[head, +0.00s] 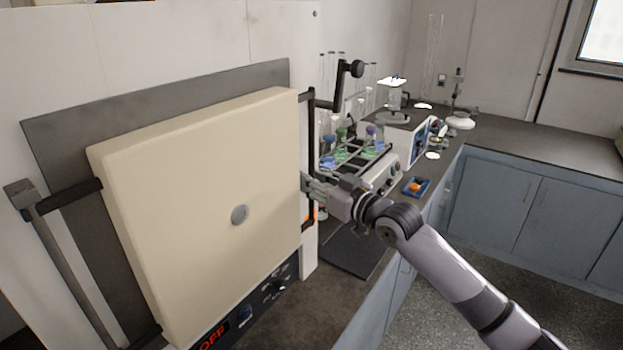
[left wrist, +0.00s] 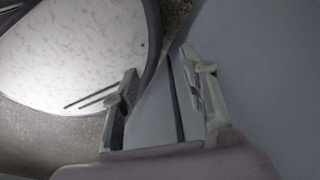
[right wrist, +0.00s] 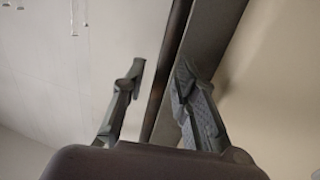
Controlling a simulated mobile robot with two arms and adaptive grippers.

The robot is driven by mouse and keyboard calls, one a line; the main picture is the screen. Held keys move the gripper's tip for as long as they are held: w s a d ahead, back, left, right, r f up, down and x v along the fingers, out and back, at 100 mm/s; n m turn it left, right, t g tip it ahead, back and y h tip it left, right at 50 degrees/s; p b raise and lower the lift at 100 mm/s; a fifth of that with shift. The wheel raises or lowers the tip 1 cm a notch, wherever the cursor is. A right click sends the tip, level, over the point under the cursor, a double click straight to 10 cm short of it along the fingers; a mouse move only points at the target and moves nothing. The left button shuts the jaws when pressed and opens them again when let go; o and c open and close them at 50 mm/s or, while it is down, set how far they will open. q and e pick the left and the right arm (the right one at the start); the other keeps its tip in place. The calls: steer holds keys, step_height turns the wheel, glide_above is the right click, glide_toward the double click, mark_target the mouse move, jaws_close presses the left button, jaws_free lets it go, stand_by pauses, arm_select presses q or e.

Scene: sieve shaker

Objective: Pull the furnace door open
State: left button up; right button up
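The furnace door (head: 205,190) is a thick cream panel with a round grey disc on its front. It stands close in front of a dark grey plate (head: 60,140) and looks shut. A dark upright handle bar (head: 311,125) runs along its right edge. My right gripper (head: 308,186) is at this bar, at about mid-height. In the right wrist view, its two fingers (right wrist: 157,82) are spread, with a dark bar showing between them; I cannot tell whether they touch it. My left gripper (left wrist: 165,85) is open and empty in the left wrist view, outside the head view.
A metal bar (head: 70,260) on dark brackets runs along the door's left side. A control panel (head: 262,296) reading OFF is below. Tubes in a rack (head: 350,153) and lab devices stand on the bench right of the furnace. Open floor lies at lower right.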

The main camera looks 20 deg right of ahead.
jaws_close()
stand_by(0.6)
